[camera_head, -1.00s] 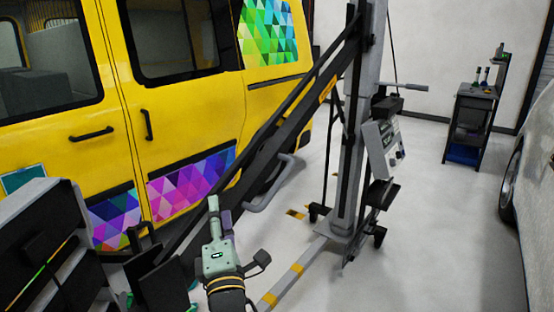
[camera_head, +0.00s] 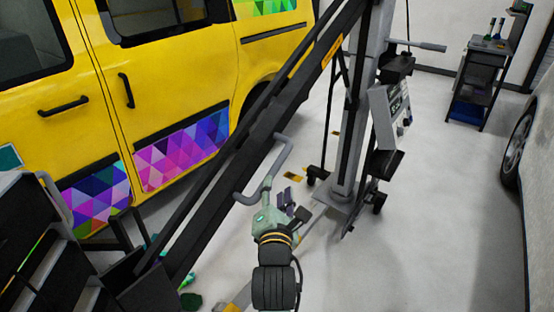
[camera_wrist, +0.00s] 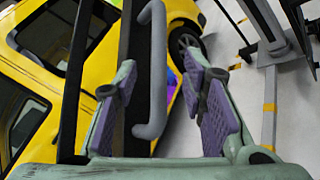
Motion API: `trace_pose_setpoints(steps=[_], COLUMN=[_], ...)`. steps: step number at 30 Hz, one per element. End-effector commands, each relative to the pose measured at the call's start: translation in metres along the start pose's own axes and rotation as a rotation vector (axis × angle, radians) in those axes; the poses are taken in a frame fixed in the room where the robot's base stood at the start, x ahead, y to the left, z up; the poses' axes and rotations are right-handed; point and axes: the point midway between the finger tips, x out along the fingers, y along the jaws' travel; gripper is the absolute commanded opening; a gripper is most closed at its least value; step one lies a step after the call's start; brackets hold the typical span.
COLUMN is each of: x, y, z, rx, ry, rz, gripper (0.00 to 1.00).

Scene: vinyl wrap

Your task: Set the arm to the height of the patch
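The black diagonal arm (camera_head: 262,138) runs from lower left up to the grey upright column (camera_head: 357,110). A grey bent handle (camera_head: 281,165) is fixed to the arm; it also shows in the wrist view (camera_wrist: 157,75). My gripper (camera_head: 277,193) is open beside the handle. In the wrist view, the handle lies between the spread purple-padded fingers (camera_wrist: 160,90), and neither finger visibly grips it. A multicoloured triangle patch (camera_head: 183,150) is on the van's lower door, with another (camera_head: 97,197) left of it. A green patch (camera_head: 265,7) is cut off at the top edge.
The yellow van (camera_head: 190,75) stands behind the arm. A control box (camera_head: 392,115) hangs on the column, which has wheeled feet. A dark shelf unit (camera_head: 30,240) is at lower left. A tool cart (camera_head: 478,80) and car wheel (camera_head: 518,145) are right. Floor at lower right is clear.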

Motion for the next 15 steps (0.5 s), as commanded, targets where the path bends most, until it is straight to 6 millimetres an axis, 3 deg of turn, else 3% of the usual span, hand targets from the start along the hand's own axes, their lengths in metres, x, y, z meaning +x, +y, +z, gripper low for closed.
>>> trace_pose_setpoints(steps=[15], x=[0.023], y=[-0.006], z=[-0.005], rx=[0.006], ry=[-0.006], rz=[0.003], gripper=[0.38])
